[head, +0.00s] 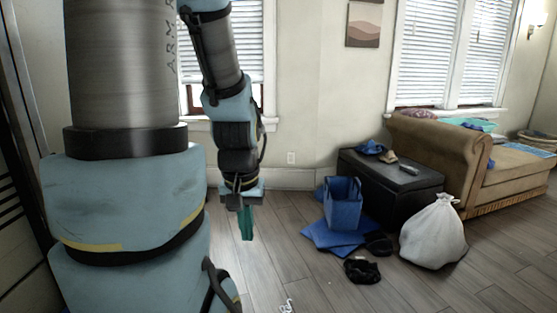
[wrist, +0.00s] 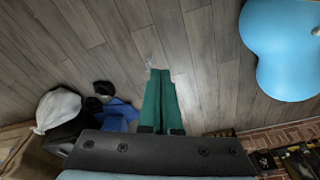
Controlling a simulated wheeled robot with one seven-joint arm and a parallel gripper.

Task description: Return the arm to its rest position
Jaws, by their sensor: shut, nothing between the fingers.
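My arm fills the left of the head view, with its forearm hanging down at the centre left. My gripper (head: 246,224) points down at its end, above the wooden floor, with green fingers. In the wrist view my gripper (wrist: 161,75) shows its two green fingers side by side, closed together with nothing between them. The fingers are clear of every object around them.
A blue bin (head: 342,203) stands on a blue mat (head: 325,238) at the centre right. A black chest (head: 400,184), a tied white bag (head: 433,234) and a brown chaise (head: 440,150) stand further right. Dark shoes (head: 362,271) lie on the floor. Floor beneath my gripper is mostly clear.

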